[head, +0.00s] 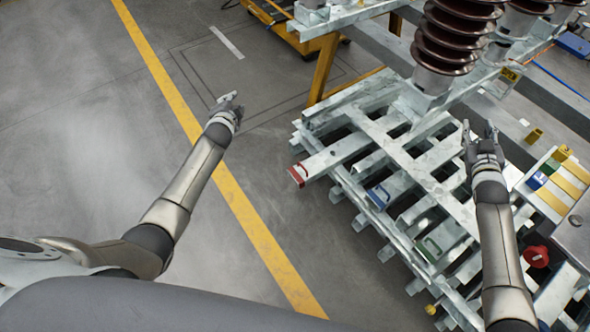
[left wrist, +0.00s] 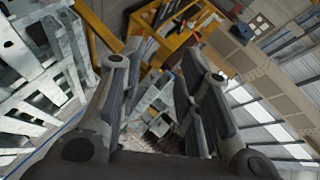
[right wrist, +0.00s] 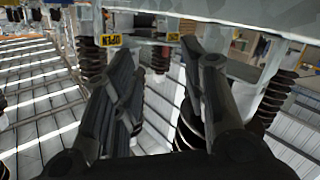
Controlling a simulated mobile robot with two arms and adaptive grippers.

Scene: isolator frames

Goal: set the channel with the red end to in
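The channel with the red end (head: 338,156) is a pale metal bar in the slatted frame (head: 415,165). Its red end (head: 298,175) sticks out past the frame's left side, farther than the blue-ended channel (head: 379,196) and the green-ended channel (head: 430,248). My left gripper (head: 230,98) is up and left of the red end, over the floor, apart from it. Its fingers stand apart and empty in the left wrist view (left wrist: 160,62). My right gripper (head: 481,130) is over the right part of the frame, fingers apart and empty, also in the right wrist view (right wrist: 155,58).
Brown ribbed insulators (head: 447,40) rise at the frame's far side. A panel with yellow strips (head: 565,185) and a red knob (head: 536,256) lie at the right. A yellow post (head: 323,68) stands behind. The floor left of the frame is clear, with a yellow line (head: 215,160).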

